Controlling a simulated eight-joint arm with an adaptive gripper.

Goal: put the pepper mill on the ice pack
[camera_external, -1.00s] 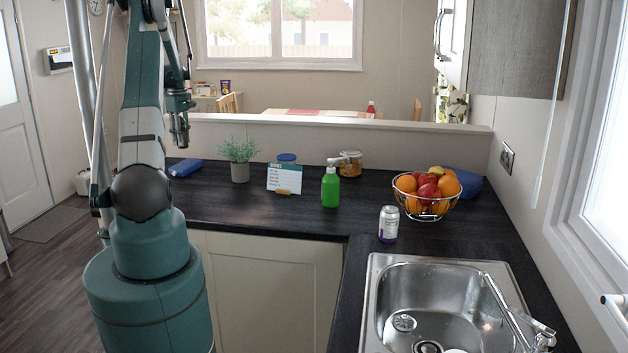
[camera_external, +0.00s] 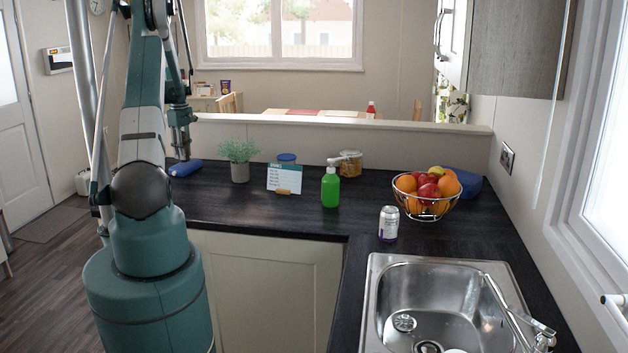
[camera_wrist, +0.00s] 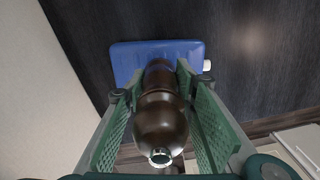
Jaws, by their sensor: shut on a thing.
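The pepper mill (camera_wrist: 160,122) is dark brown and glossy, with a metal knob at its top end toward the wrist camera. My gripper (camera_wrist: 152,92) is shut on it, with green pads on both sides. The ice pack (camera_wrist: 125,62) is a blue slab with a white cap, lying on the dark worktop. The mill's far end overlaps the pack in the wrist view; I cannot tell whether they touch. In the external view the ice pack (camera_external: 186,168) lies at the worktop's left end, with my gripper (camera_external: 181,148) just above it. The mill is not clear there.
A potted plant (camera_external: 239,160) stands right of the ice pack. Beyond it are a card (camera_external: 285,178), a green soap bottle (camera_external: 330,188), a can (camera_external: 388,223) and a fruit basket (camera_external: 426,208). A low ledge (camera_external: 330,124) runs behind the worktop.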

